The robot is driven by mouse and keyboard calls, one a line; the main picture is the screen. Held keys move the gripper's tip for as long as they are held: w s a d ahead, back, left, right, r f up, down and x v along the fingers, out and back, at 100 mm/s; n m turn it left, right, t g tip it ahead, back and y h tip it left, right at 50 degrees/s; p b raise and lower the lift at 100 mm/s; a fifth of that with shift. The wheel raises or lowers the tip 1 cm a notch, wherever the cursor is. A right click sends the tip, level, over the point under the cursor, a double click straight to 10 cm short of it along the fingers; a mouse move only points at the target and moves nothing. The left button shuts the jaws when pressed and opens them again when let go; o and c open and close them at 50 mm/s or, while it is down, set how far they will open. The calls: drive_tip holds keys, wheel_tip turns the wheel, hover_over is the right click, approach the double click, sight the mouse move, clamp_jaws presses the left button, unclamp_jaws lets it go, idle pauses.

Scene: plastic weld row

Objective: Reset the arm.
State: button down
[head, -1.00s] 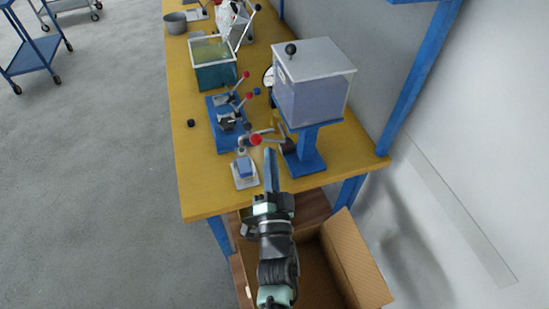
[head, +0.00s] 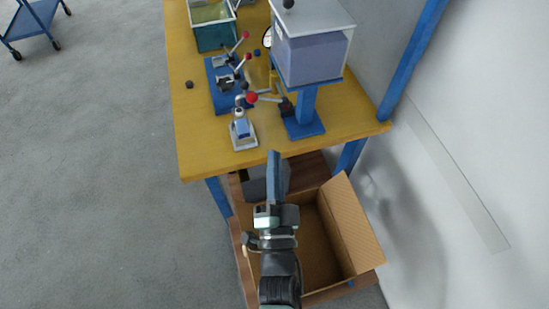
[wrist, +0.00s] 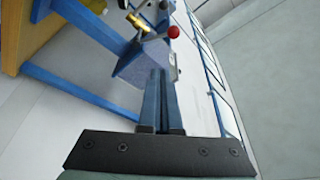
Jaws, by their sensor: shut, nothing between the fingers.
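My gripper (head: 274,172) is in front of the yellow bench's near edge, above an open cardboard box, in the head view. In the wrist view its two blue fingers (wrist: 160,98) lie side by side, shut, with nothing between them. My arm runs down to the bottom of the head view.
The yellow bench (head: 200,150) carries a small white-and-blue fixture (head: 241,132), a blue clamp station (head: 228,85), a blue-based press with a clear box (head: 312,60) and a teal tank (head: 213,32). The open cardboard box (head: 352,225) sits below.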

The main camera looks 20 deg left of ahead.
idle(0.3)
drive_tip(key=w+d+r+t+h, duration=0.1)
drive_tip(key=w+r, duration=0.2)
drive_tip(key=r, duration=0.6)
drive_tip(key=w+d+r+n+t+h, duration=0.1)
drive_tip(key=w+d+r+t+h, duration=0.15)
drive_tip(key=r, duration=0.65)
drive_tip(key=w+d+r+t+h, duration=0.1)
drive_tip(key=w+r, duration=0.2)
drive_tip(key=r, duration=0.6)
drive_tip(key=s+d+r+n+t, duration=0.1)
drive_tip(key=s+r, duration=0.3)
drive_tip(key=r, duration=0.5)
drive_tip(key=s+d+r+n+t+h, duration=0.1)
drive_tip(key=s+r, duration=0.3)
drive_tip(key=r, duration=0.5)
drive_tip(key=s+d+r+n+t+h, duration=0.1)
drive_tip(key=s+d+r+n, duration=0.2)
drive_tip(key=r, duration=0.6)
drive_tip(key=shift+s, duration=0.85)
drive_tip(key=shift+d+t, duration=0.1)
drive_tip(key=shift+t, duration=0.15)
